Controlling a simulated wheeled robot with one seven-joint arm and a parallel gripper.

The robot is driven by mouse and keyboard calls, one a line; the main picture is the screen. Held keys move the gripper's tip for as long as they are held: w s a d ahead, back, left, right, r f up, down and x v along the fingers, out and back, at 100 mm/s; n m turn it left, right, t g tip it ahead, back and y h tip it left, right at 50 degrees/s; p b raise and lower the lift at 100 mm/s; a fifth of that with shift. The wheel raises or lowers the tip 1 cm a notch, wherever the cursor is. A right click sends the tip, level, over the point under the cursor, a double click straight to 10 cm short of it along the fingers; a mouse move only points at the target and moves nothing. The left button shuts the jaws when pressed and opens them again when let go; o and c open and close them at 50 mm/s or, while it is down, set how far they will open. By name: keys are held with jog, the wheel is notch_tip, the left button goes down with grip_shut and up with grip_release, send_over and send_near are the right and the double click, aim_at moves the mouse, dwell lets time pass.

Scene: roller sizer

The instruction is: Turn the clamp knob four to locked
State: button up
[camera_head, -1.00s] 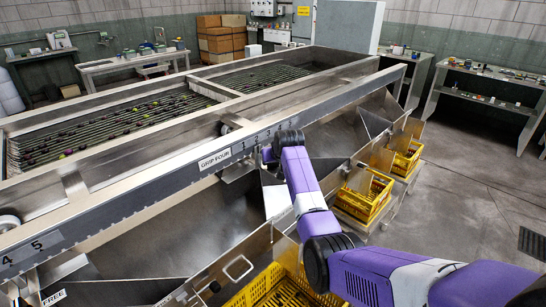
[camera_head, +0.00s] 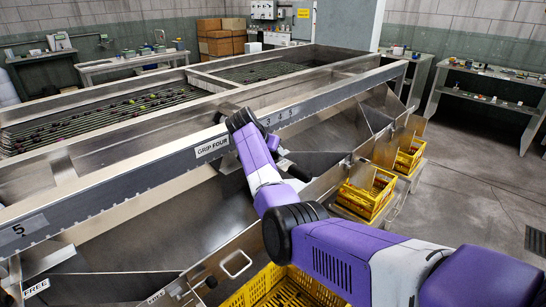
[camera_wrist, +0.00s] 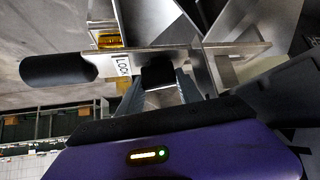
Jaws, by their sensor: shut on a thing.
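My gripper (camera_wrist: 160,88) is in the middle of the wrist view, its grey fingers closed around a dark block that I take to be clamp knob four (camera_wrist: 158,74). In the head view my arm reaches in from the lower right to the long rail by the GRIP FOUR sign (camera_head: 212,146). The fingers and knob are hidden behind my wrist there.
A black rounded cylinder (camera_wrist: 58,68) projects left of the LOCK label. The steel rail (camera_head: 130,190) crosses the sizer. Angled steel chutes (camera_head: 370,120) lie beyond my arm. Yellow crates (camera_head: 366,194) stand below.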

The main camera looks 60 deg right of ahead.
dwell(0.4)
jog(key=o, duration=1.4)
jog(key=shift+a, duration=0.1)
jog(key=shift+v, duration=3.8)
